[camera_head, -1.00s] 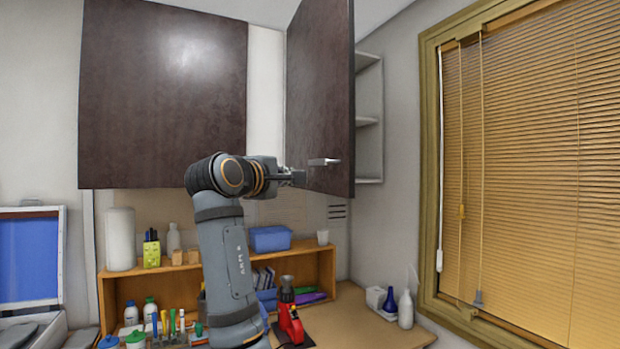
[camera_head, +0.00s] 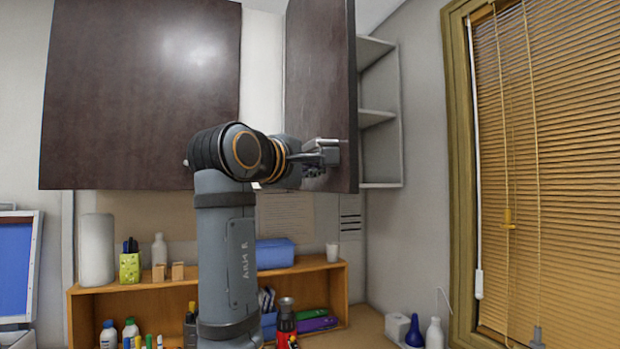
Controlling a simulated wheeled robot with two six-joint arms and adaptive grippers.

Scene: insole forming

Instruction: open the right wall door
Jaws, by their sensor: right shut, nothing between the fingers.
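The right wall door (camera_head: 318,70) is a dark brown cabinet door standing ajar, swung out from its cabinet. Open shelves (camera_head: 378,120) show past its free edge. A pale bar handle (camera_head: 331,143) sits near the bottom of the door's face. My right gripper (camera_head: 326,158) is shut in front of the lower part of the door, at the handle. It overlaps the handle in the picture, and I cannot tell whether they touch. My left gripper is not in view.
A closed dark door (camera_head: 140,90) hangs at the left. Below, a wooden shelf (camera_head: 165,285) holds a blue box (camera_head: 274,253), a white cup (camera_head: 332,252) and a white roll (camera_head: 97,250).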

